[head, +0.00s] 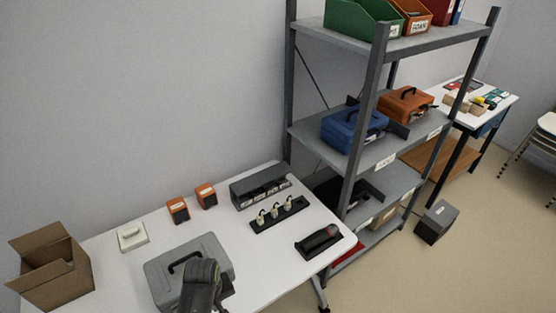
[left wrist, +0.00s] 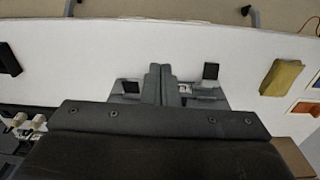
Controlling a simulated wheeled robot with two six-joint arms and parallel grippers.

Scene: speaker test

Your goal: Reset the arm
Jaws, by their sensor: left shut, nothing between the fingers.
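My left gripper (left wrist: 161,85) shows in the left wrist view with its two grey fingers together and nothing between them. It is above the white table. In the head view a dark part of my arm stands at the bottom, in front of the grey case (head: 165,268) with a black handle. It hides part of the case, and the fingertips cannot be made out there. My right gripper is in neither view.
The white table (head: 115,268) bears an open cardboard box (head: 58,280), a white switch block (head: 131,236), two orange-black boxes, a plug strip (head: 280,214) and a black holder (head: 318,242). A grey shelf rack (head: 355,45) stands close on the right.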

